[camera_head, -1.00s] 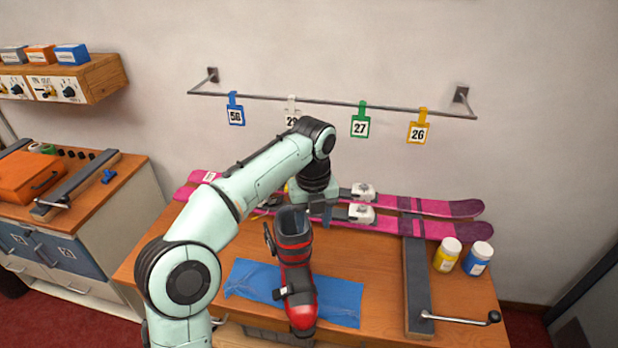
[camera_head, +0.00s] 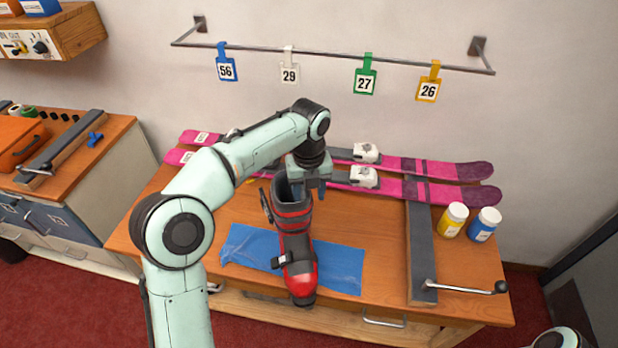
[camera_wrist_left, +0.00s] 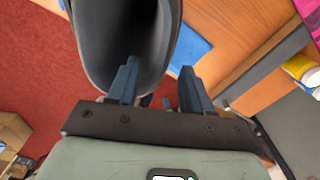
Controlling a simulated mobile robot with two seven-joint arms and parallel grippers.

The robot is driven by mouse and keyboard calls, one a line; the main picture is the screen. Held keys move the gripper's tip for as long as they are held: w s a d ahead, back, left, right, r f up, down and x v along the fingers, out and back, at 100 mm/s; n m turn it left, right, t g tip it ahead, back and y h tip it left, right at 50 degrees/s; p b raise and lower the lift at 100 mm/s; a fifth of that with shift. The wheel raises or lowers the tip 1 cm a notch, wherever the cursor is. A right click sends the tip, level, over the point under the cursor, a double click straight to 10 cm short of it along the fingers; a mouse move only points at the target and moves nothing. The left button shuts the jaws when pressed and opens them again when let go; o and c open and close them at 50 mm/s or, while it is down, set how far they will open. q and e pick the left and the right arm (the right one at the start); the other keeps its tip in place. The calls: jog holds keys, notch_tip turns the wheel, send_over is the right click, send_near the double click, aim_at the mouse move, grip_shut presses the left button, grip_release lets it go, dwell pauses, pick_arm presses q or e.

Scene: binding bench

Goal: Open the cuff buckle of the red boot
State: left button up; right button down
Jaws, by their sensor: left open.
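The red and black boot (camera_head: 297,270) stands on a blue cloth (camera_head: 340,268) on the bench, toe toward me. A dark cuff buckle lever (camera_head: 266,206) sticks out at the left of its cuff. Another buckle (camera_head: 281,261) sits lower, over the foot. My left gripper (camera_head: 308,190) is open and empty at the top right of the cuff, partly covering it. In the left wrist view, one finger overlaps the boot's dark opening (camera_wrist_left: 125,35) and the other is right of the shaft; I cannot tell whether either touches. The cuff buckle cannot be made out there. My right gripper is out of view.
Pink skis (camera_head: 450,194) lie along the back of the bench. A dark bar with a crank (camera_head: 420,255) and yellow (camera_head: 453,221) and blue (camera_head: 485,225) bottles stand at the right. A rail with number tags (camera_head: 364,80) hangs on the wall. The bench left of the boot is fairly clear.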

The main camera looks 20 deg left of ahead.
pick_arm(q)
jog(key=shift+w+f, duration=0.15)
jog(key=shift+f, duration=1.55)
grip_shut()
jog(key=shift+d, duration=0.1)
